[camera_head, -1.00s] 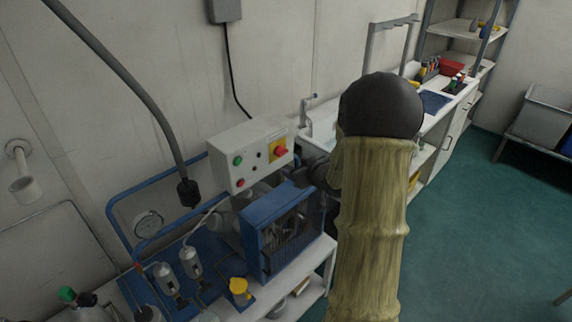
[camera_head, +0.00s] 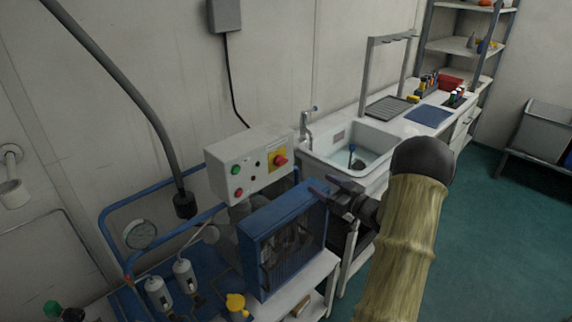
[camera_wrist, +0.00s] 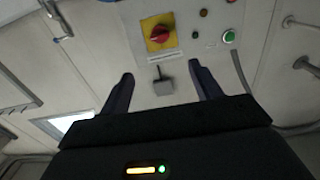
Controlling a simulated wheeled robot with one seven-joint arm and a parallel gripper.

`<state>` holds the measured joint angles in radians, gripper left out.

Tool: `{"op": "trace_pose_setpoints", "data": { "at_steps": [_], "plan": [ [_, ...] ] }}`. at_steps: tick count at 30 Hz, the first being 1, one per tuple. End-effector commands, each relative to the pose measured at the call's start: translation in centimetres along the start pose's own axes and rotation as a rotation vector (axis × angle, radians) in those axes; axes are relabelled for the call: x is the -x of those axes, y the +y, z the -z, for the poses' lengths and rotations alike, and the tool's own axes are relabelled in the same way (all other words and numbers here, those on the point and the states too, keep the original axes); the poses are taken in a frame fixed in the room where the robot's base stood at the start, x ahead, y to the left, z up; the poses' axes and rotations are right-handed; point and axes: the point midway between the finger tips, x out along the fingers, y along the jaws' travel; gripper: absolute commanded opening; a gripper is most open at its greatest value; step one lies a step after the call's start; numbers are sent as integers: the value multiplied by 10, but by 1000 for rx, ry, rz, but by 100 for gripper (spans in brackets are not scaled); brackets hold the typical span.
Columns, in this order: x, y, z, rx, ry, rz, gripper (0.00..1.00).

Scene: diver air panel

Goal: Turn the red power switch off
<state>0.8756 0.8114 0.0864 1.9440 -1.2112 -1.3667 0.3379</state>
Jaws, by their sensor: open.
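The red power switch (camera_head: 280,160) is a red knob on a yellow plate, on the front of a white control box (camera_head: 222,186). In the wrist view the red switch (camera_wrist: 159,33) is above and between my two fingers, apart from them. My gripper (camera_head: 322,187) is open and empty, to the right of the box and a little lower, near the top of the blue compressor housing. In the wrist view my gripper (camera_wrist: 160,75) shows two dark fingers spread apart. I cannot tell the knob's exact setting.
The blue compressor housing (camera_head: 262,262) stands below the box. A green button (camera_head: 236,169) and a red button (camera_head: 238,193) are on the same panel. A sink (camera_head: 345,150) is behind my arm. A grey hose (camera_head: 150,115) hangs at left.

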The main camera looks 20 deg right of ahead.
Motion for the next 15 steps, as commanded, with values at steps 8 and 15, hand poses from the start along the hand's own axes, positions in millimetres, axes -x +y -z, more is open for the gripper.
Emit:
{"op": "trace_pose_setpoints", "data": {
  "at_steps": [8, 15],
  "plan": [
    [-45, -1, 2, 0, 0, 4, 64],
    [-87, -1, 2, 0, 0, 3, 64]
  ]
}}
